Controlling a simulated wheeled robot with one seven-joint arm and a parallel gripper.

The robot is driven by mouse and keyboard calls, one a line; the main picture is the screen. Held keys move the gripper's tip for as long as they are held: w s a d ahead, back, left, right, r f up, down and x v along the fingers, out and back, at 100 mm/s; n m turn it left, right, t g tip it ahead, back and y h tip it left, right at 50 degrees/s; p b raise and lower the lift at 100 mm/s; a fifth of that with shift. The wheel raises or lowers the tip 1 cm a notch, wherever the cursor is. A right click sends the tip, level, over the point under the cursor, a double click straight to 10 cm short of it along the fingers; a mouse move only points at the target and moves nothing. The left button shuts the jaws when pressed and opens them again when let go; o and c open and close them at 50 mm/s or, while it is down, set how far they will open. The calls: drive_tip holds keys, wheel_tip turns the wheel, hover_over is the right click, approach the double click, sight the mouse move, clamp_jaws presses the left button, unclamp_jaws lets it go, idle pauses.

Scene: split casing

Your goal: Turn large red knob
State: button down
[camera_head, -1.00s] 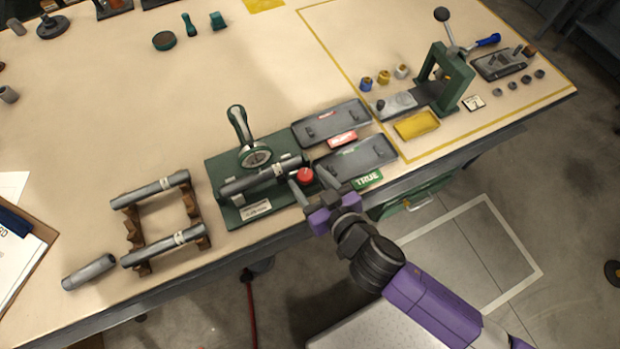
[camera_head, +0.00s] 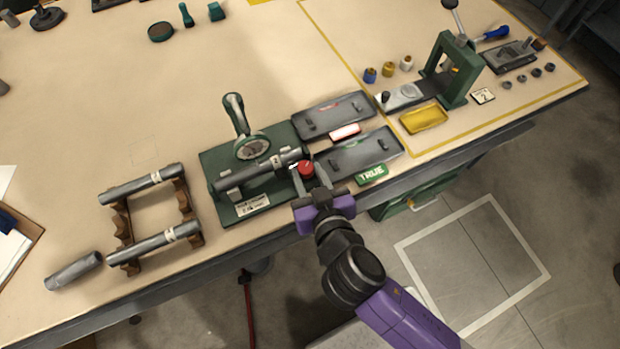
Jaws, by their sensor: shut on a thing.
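The large red knob (camera_head: 306,168) sits at the right end of a green bench fixture (camera_head: 224,202). My gripper (camera_head: 309,175) reaches in from the front with one finger on each side of the knob. It is shut on the knob, whose red top shows between the fingertips. The exact finger contact is too small to make out.
Two grey trays, one behind (camera_head: 332,116) and one in front (camera_head: 358,153), lie just right of the knob, with a green TRUE label (camera_head: 371,175). A brown rack (camera_head: 123,222) holding cylinders stands left. A green press (camera_head: 455,72) stands at the back right.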

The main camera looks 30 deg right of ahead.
drive_tip(key=shift+w+a+f+m+g+h+b, duration=0.1)
drive_tip(key=shift+a+m+g+h+b, duration=0.05)
drive_tip(key=shift+m+h+b, duration=0.4)
drive_tip(key=shift+a+f+m+g+h+b, duration=0.15)
drive_tip(key=shift+m+h+b, duration=0.25)
drive_tip(key=shift+b, duration=0.25)
drive_tip(key=shift+r+m+g+h+b, duration=0.25)
drive_tip(key=shift+m+g+h+b, duration=0.15)
drive_tip(key=shift+m+h+b, duration=0.55)
drive_tip(key=shift+a, duration=0.1)
drive_tip(key=c, duration=1)
unclamp_jaws()
drive_tip(key=v, duration=0.7)
drive_tip(key=shift+s+a+r, duration=0.15)
drive_tip(key=shift+s+a, duration=0.1)
drive_tip(key=shift+s, duration=0.05)
